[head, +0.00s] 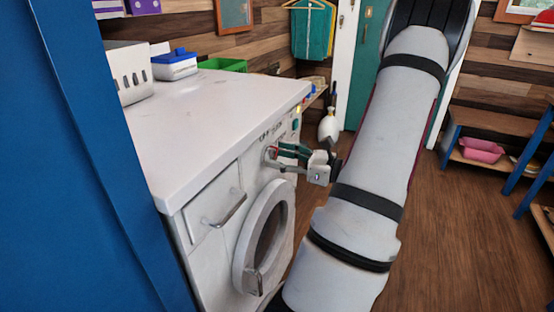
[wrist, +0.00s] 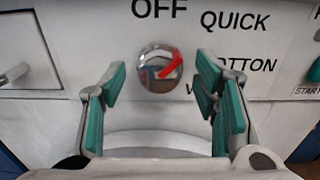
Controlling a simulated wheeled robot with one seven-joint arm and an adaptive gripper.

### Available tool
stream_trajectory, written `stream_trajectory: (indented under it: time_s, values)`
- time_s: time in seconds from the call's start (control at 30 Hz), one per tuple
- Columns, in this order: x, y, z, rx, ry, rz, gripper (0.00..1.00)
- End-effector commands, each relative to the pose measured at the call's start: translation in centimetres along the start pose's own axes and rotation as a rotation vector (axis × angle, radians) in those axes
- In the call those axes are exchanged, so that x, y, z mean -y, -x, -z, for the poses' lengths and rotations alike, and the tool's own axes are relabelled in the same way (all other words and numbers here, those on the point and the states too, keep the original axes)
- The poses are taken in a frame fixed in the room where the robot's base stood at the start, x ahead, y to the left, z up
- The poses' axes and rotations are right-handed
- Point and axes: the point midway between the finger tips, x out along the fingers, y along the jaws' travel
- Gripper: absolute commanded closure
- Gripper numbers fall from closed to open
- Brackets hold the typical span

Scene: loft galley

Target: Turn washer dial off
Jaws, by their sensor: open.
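The white washer (head: 222,195) stands at the left in the head view, with its round door facing my arm. Its silver dial (wrist: 160,66) carries a red pointer that points up and to the right, toward the word QUICK. The word OFF (wrist: 160,8) is printed above the dial, and QUICK and COTTON are to its right. My gripper (wrist: 159,93) is open in front of the panel, with one green-padded finger on each side of the dial's line and a gap between. Whether a finger touches the dial cannot be told. In the head view my gripper (head: 278,158) is at the panel.
A drawer handle (head: 228,210) and the door handle (head: 254,283) jut from the washer front. A start button (wrist: 314,72) is at the panel's right. A white box with a blue lid (head: 174,65) stands on top. A blue panel (head: 80,160) is at the left.

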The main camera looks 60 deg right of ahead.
Motion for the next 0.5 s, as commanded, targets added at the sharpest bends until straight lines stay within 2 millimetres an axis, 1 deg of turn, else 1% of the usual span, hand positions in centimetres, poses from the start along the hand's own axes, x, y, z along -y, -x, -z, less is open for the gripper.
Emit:
stream_trajectory:
  time_s: [0.03, 0.13, 0.43, 0.47, 0.5]
  values:
    - [-0.02, -0.48, 0.06, 0.0, 0.0, -0.001, 0.45]
    - [-0.02, -0.96, 0.05, -0.001, 0.0, 0.0, 0.45]
    - [-0.01, -1.15, 0.0, -0.001, 0.0, 0.0, 0.45]
    - [0.0, -1.15, 0.0, -0.001, 0.0, 0.0, 0.49]
    - [-0.01, -1.14, 0.0, -0.001, 0.0, 0.0, 0.58]
